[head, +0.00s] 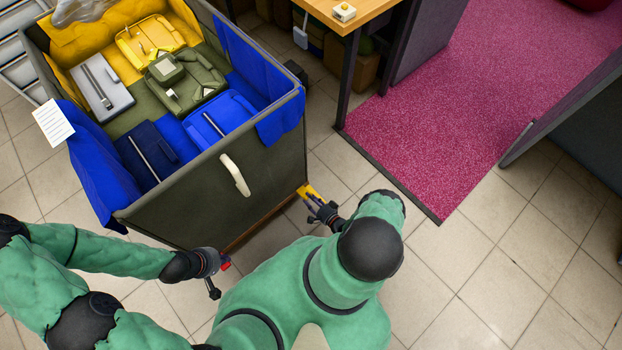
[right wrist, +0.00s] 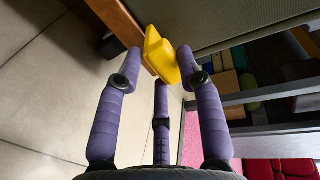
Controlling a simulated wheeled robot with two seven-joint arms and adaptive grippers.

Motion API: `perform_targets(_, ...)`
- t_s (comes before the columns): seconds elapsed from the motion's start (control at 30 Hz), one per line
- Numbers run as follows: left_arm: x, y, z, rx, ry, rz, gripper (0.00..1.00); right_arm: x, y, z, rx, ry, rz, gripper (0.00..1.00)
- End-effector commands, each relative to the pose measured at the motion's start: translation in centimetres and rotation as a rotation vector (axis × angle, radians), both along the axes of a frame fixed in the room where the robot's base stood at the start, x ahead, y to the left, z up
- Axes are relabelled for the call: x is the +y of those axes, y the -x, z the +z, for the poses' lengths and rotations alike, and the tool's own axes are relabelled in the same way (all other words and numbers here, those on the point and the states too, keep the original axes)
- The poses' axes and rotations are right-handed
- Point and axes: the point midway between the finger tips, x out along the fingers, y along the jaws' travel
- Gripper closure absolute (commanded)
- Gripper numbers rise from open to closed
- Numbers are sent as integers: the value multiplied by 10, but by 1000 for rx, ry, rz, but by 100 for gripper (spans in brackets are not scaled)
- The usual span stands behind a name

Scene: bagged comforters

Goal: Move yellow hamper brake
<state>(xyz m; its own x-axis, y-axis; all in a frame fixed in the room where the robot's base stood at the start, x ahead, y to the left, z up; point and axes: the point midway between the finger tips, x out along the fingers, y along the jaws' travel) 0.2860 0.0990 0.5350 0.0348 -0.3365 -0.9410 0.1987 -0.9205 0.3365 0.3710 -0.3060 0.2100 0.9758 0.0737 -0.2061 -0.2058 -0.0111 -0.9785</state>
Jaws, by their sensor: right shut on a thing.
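The large dark hamper (head: 205,205) stands on the tiles at the left of the head view. Its yellow brake (head: 306,190) sticks out at the lower right corner, near the wooden base edge. My right gripper (head: 314,203) is low at that corner, shut on the brake. In the right wrist view the brake (right wrist: 160,50) sits between the fingertips of the right gripper (right wrist: 162,66), with a purple finger on each side. My left gripper (head: 218,268) hangs in front of the hamper, apart from it; its finger opening is not clear.
The hamper holds several blue, olive, yellow and grey bagged comforters. It has a white handle (head: 235,174) on its near side. A wooden table (head: 370,12) stands behind at the right, beside a pink carpet (head: 470,100). The tile floor at lower right is free.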

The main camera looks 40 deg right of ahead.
Motion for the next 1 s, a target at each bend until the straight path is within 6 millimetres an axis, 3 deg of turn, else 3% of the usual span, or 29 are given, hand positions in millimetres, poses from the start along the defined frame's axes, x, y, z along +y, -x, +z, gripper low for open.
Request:
perform_targets(0.57,0,0,0,0,0,0,100,-6,-2,1,-32,15,6,100)
perform_targets(0.6,0,0,0,0,0,0,100,-6,-2,1,-32,16,6,57)
perform_targets(0.67,0,0,0,0,0,0,100,-6,-2,1,-33,15,6,43)
perform_targets(1.0,0,0,0,0,0,0,100,-2,1,0,-30,6,4,43)
